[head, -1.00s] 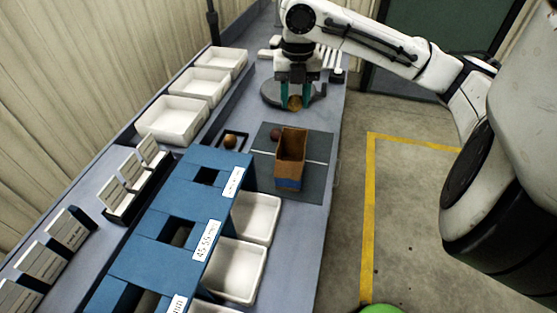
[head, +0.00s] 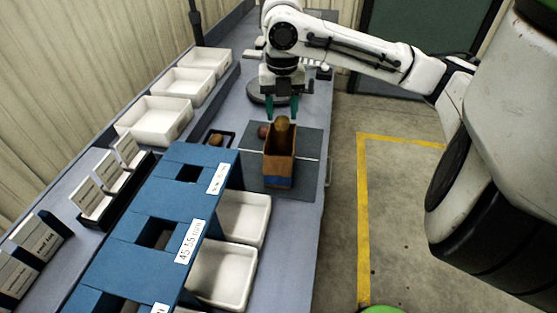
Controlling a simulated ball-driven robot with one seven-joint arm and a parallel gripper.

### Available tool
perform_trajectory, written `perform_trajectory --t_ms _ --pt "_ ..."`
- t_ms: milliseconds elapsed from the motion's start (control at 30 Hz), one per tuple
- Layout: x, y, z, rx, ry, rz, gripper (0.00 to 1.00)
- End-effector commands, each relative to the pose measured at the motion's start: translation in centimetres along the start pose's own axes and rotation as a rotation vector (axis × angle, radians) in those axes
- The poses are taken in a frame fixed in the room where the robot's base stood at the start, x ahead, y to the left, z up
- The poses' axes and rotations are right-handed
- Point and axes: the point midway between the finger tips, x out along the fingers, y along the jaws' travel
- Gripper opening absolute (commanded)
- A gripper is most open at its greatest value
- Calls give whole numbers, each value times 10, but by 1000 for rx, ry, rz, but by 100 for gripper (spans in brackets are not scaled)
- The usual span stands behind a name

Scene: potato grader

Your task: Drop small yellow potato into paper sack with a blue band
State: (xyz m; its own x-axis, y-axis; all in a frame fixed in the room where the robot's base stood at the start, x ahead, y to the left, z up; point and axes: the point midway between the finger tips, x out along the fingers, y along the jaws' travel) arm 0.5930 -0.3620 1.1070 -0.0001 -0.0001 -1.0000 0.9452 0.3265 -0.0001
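The small yellow potato (head: 282,124) shows just below my fingertips, at the back rim of the open brown paper sack. I cannot tell whether it touches the rim. The sack (head: 278,168) stands upright on the dark mat, with a blue band (head: 277,182) near its base. My gripper (head: 282,110) points down behind and above the sack. Its two teal fingers are apart, with a gap between them and nothing visibly clamped. The inside bottom of the sack is hidden.
A reddish potato (head: 263,131) lies beside the sack, and a brown one (head: 216,140) sits in a small black tray. The blue grader (head: 165,205) with white bins (head: 243,215) stands in front. White trays (head: 155,120) line the left. A round grey plate lies behind my gripper.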

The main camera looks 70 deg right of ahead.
Motion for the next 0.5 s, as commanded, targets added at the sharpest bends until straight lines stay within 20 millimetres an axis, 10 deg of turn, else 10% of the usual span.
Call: perform_trajectory --t_ms 500 --pt "-2 0 0 0 0 0 69"
